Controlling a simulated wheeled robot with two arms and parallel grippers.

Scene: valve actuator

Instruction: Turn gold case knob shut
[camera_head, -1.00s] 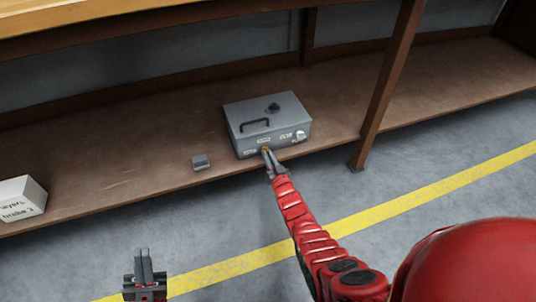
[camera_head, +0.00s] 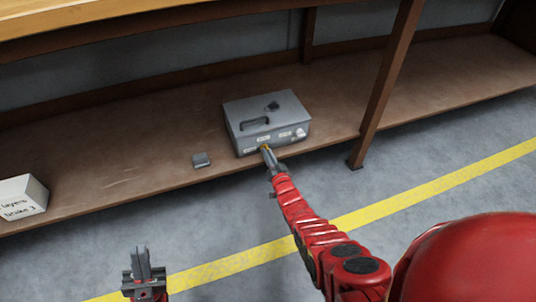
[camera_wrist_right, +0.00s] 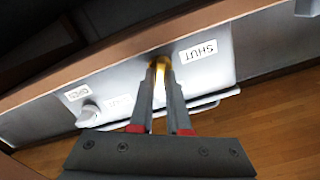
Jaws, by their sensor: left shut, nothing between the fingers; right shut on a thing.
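The grey case (camera_head: 255,137) sits on the low brown shelf, its labelled front facing me. The gold knob (camera_wrist_right: 161,62) is on that front, between my right gripper's fingertips. My right gripper (camera_wrist_right: 162,72) is shut on it. In the head view the right gripper (camera_head: 267,151) meets the front of the case and mostly covers the knob. A SHUT label (camera_wrist_right: 198,51) is beside the gold knob, and an OPEN label (camera_wrist_right: 77,93) is farther left in the wrist view. My left gripper (camera_head: 141,262) is shut and empty, away from the case at lower left.
A pale knob (camera_head: 299,133) is at the right of the case front. A white box (camera_head: 22,196) with writing is at the far left. A wooden post (camera_head: 386,85) stands right of the case.

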